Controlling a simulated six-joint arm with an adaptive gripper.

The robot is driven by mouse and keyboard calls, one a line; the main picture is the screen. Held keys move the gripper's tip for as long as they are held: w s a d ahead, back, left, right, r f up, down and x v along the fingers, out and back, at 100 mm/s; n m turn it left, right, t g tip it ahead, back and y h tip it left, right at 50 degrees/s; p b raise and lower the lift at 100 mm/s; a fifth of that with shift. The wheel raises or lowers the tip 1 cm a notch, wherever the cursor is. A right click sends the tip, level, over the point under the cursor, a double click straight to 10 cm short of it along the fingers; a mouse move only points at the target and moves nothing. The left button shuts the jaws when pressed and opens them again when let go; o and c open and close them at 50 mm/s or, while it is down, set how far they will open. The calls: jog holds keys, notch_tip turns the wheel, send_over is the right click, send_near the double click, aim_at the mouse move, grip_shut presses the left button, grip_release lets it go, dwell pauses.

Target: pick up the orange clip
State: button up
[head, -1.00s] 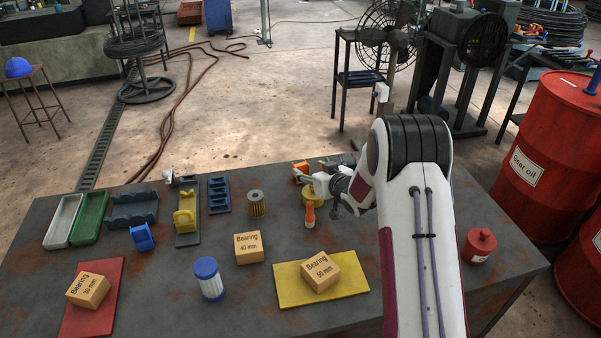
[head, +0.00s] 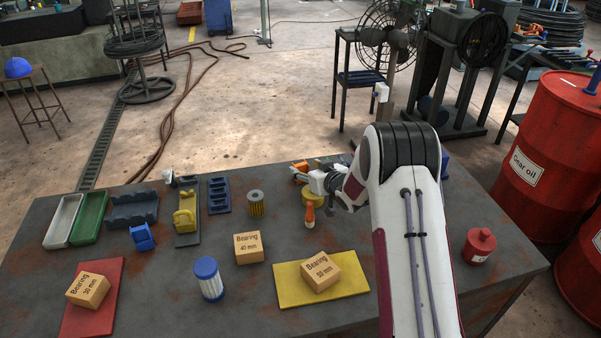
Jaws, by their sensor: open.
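The orange clip (head: 300,166) is a small orange shape near the back edge of the table, right of centre. My gripper (head: 303,177) reaches in from the right, just on the near side of the clip, with its fingers pointing left. It is open. The gap between its fingers is too small to make out, and I cannot tell whether a finger touches the clip. The clip's near side is partly hidden by the gripper.
A yellow round part (head: 313,195) and an orange-handled tool (head: 309,215) lie just in front of my gripper. A ribbed cylinder (head: 256,203) stands to the left. A bearing box (head: 320,271) sits on a yellow mat (head: 290,297). Grey table is bare around the red can (head: 480,244).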

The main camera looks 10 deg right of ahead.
aim_at(302, 166)
jog(key=shift+w, duration=0.1)
jog(key=shift+x, duration=2.5)
jog(key=c, duration=1.1)
